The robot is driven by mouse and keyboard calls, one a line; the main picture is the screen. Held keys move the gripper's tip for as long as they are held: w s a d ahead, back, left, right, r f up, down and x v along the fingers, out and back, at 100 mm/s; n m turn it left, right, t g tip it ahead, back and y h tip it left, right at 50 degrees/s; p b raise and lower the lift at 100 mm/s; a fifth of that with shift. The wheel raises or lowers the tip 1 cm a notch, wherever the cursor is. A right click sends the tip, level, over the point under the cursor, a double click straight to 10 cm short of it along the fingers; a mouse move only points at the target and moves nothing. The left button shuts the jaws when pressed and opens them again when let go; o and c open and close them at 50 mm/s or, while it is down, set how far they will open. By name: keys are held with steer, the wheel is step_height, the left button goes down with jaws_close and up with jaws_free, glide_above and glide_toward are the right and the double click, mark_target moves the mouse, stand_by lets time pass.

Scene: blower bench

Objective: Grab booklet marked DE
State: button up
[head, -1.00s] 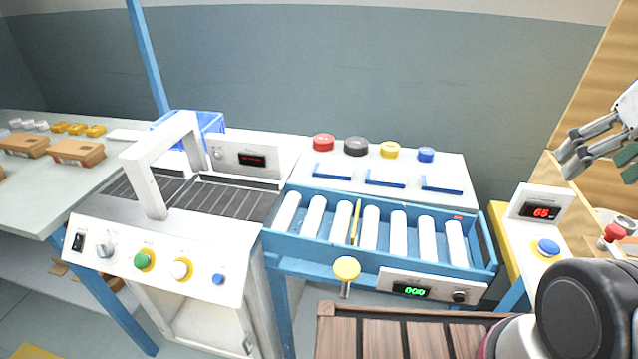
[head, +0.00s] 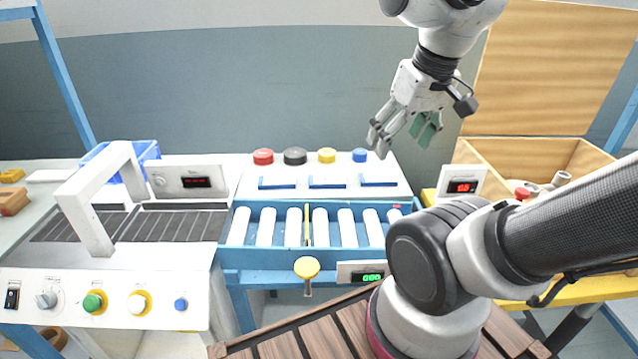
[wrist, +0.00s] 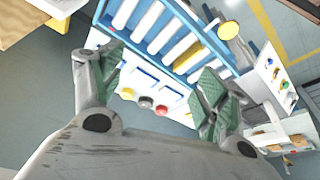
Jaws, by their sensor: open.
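I cannot make out any booklet marked DE in either view. My gripper (head: 402,138) hangs in the air at the upper right of the head view, in front of the wall and above the right end of the white button panel. It is open and nothing shows between its green-padded fingers. In the wrist view my gripper (wrist: 160,72) has its two fingers spread wide, with the button panel and conveyor beyond them.
A blue roller conveyor (head: 234,262) stands in the middle, beside a white sealing machine (head: 150,257). The white button panel (head: 310,201) is behind the conveyor. At right, a wooden box (head: 490,152) stands behind a red-digit display (head: 462,182). A blue bin (head: 148,151) is back left.

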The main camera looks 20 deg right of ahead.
steer(key=w+f+g, duration=0.1)
steer(key=f, duration=0.1)
steer(key=n+g, duration=0.4)
steer(key=n, duration=0.4)
glide_above(328, 179)
steer(key=s, duration=0.5)
steer(key=f, duration=1.7)
steer(key=shift+a, duration=0.2)
steer(key=w+n, duration=0.2)
steer(key=w+n+t, duration=0.1)
steer(key=w, duration=0.1)
steer(key=shift+w+r, duration=0.1)
steer(key=shift+r, duration=0.3)
steer(key=shift+w+n, duration=0.35)
steer(key=shift+n, duration=0.65)
steer(key=shift+f, duration=0.2)
steer(key=f, duration=0.7)
steer(key=shift+d+f, duration=0.15)
steer(key=shift+d, duration=0.05)
steer(key=c, duration=1.1)
